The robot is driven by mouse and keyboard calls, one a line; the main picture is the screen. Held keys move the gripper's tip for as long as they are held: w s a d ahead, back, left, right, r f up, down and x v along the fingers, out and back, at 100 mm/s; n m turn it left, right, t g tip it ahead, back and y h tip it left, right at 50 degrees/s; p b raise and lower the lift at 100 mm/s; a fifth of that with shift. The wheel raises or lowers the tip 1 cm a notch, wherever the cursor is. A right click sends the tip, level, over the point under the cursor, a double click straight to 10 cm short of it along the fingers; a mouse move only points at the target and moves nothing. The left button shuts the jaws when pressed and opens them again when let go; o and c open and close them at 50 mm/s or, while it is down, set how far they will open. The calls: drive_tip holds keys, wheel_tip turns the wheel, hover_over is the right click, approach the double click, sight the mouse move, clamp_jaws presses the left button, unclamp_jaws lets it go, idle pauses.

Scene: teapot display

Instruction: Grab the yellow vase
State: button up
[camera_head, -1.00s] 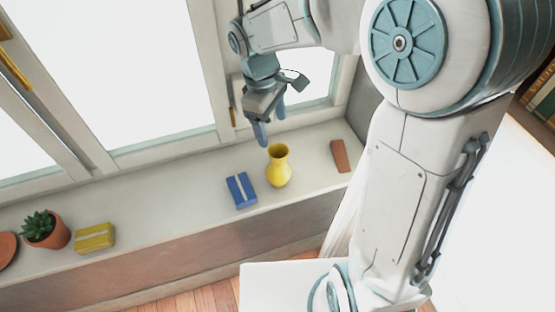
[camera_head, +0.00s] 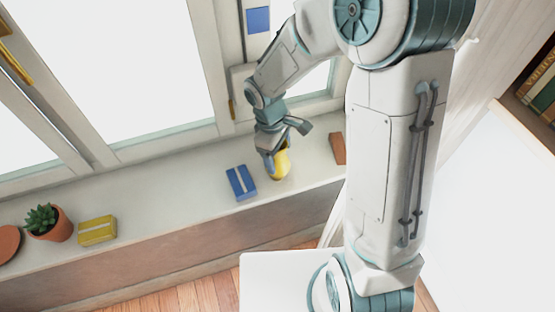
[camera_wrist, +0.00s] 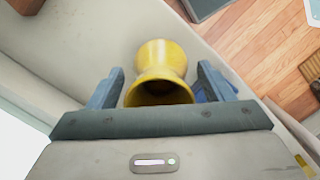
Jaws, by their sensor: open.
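The yellow vase (camera_head: 282,164) stands upright on the windowsill, partly hidden by my gripper (camera_head: 277,160) in the head view. In the wrist view the yellow vase (camera_wrist: 162,75) shows its dark mouth toward the camera. My gripper (camera_wrist: 160,90) is open, with one blue finger on each side of the vase. Gaps show between the vase and both fingers, so the vase is not clamped.
A blue box (camera_head: 241,182) lies on the sill just left of the vase. A brick-red block (camera_head: 338,148) is to the right. A yellow box (camera_head: 97,230) and a potted succulent (camera_head: 48,224) are farther left. The window frame (camera_head: 170,148) rises behind.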

drive_tip(key=c, duration=1.2)
drive_tip(key=shift+r, duration=0.1)
drive_tip(key=shift+c, duration=0.2)
